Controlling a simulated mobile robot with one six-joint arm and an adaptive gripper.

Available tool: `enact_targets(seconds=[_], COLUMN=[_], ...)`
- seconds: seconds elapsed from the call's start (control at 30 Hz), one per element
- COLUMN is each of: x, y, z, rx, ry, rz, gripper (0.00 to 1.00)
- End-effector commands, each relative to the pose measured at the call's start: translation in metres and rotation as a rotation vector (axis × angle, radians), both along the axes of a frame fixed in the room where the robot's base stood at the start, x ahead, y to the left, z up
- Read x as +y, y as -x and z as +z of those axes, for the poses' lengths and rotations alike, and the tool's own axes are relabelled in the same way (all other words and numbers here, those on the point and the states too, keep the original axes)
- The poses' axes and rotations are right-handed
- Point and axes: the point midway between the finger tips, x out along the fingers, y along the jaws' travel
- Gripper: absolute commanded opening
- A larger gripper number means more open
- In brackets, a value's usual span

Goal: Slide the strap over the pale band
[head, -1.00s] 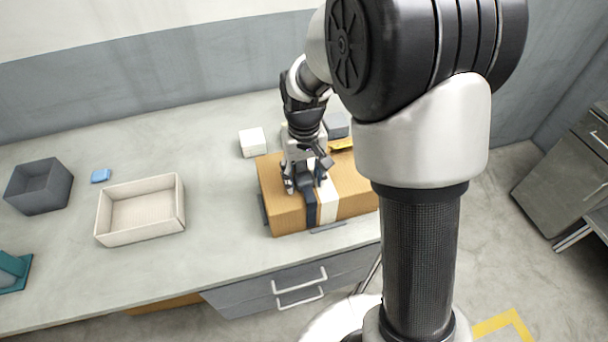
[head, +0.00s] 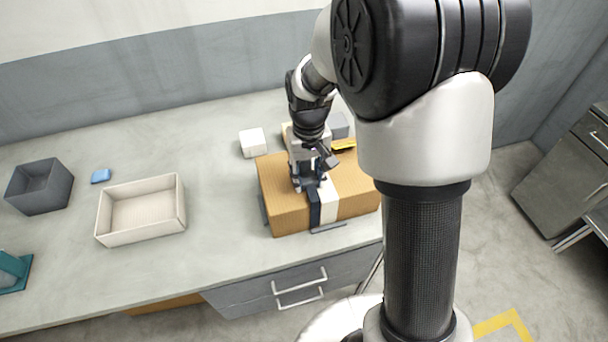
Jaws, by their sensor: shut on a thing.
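A brown cardboard box (head: 283,208) lies on the bench. A dark navy strap (head: 315,212) runs over the box's top and down its front face. The pale band (head: 329,203) on the box shows directly to the right of the strap, with the strap's right edge at or over the band's left edge. I cannot tell how much of the band the strap covers. My gripper (head: 306,186) points down at the box top and is shut on the strap. The gripper hides the strap's upper part and the band's far end.
A white block (head: 252,142) and a grey block (head: 337,125) stand behind the box. A cream tray (head: 140,236), a dark grey bin (head: 38,208) and a blue block (head: 101,176) are at the left. The bench between tray and box is clear.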

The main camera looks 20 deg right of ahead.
Motion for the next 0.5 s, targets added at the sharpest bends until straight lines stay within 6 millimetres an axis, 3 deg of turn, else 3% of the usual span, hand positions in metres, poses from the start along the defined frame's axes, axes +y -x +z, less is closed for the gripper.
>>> enact_targets(seconds=[0.1, 0.2, 0.5], x=[-0.024, -0.035, -0.037], y=[0.0, 0.0, 0.0], z=[0.002, 0.001, 0.0], rx=[-0.001, -0.001, -0.001], ry=[0.001, 0.001, 0.001], rz=[-0.005, -0.003, 0.001], gripper=[0.0, 0.0, 0.0])
